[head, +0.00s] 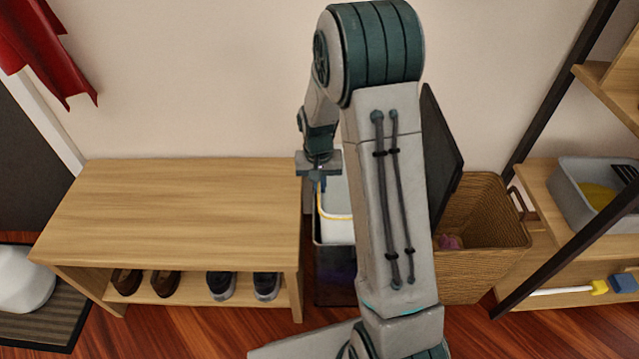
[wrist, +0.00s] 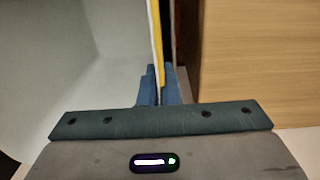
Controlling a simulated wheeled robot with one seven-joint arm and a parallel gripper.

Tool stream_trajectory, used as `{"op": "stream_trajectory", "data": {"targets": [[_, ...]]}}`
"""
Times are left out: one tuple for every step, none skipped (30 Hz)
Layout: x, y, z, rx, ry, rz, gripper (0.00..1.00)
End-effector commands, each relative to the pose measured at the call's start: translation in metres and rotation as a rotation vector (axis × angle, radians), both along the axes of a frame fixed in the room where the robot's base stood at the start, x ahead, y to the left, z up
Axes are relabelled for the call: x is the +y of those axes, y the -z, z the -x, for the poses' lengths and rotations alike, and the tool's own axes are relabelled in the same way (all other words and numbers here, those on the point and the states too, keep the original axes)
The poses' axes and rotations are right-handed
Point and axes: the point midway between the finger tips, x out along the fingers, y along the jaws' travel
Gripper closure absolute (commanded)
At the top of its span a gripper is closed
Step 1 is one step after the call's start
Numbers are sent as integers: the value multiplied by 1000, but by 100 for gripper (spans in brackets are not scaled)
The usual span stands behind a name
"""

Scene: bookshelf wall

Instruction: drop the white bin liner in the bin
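The white bin liner (head: 338,192) has a yellow band along its edge and is at the mouth of the dark bin (head: 334,278), between the wooden bench and the wicker basket. My arm hides the right part of liner and bin. I cannot tell how deep the liner sits. My gripper (head: 320,184) is at the liner's left edge. In the wrist view, the blue fingers of my gripper (wrist: 159,88) are closed around the thin white and yellow edge of the liner (wrist: 156,45). The pale liner interior fills the left of that view.
The wooden bench (head: 180,205) with shoes stands close on the left. A wicker basket (head: 480,235) stands right of the bin. A dark upright panel (head: 441,145) rises behind my arm. A shelf with a grey tub (head: 585,195) is at far right.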

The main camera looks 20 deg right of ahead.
Motion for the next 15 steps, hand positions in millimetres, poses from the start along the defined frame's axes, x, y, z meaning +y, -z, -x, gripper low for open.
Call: {"op": "stream_trajectory", "data": {"targets": [[0, 0, 0, 0, 0, 0, 88], [0, 0, 0, 0, 0, 0, 80], [0, 0, 0, 0, 0, 0, 71], [0, 0, 0, 0, 0, 0, 71], [0, 0, 0, 0, 0, 0, 71], [0, 0, 0, 0, 0, 0, 71], [0, 0, 0, 0, 0, 0, 71], [0, 0, 0, 0, 0, 0, 71], [0, 0, 0, 0, 0, 0, 71], [0, 0, 0, 0, 0, 0, 71], [0, 0, 0, 0, 0, 0, 71], [0, -2, 0, 0, 0, 0, 71], [0, -4, 0, -1, 0, 0, 71], [0, -6, -1, -1, 0, 0, 71], [0, -11, -1, -2, 0, 0, 71]]}}
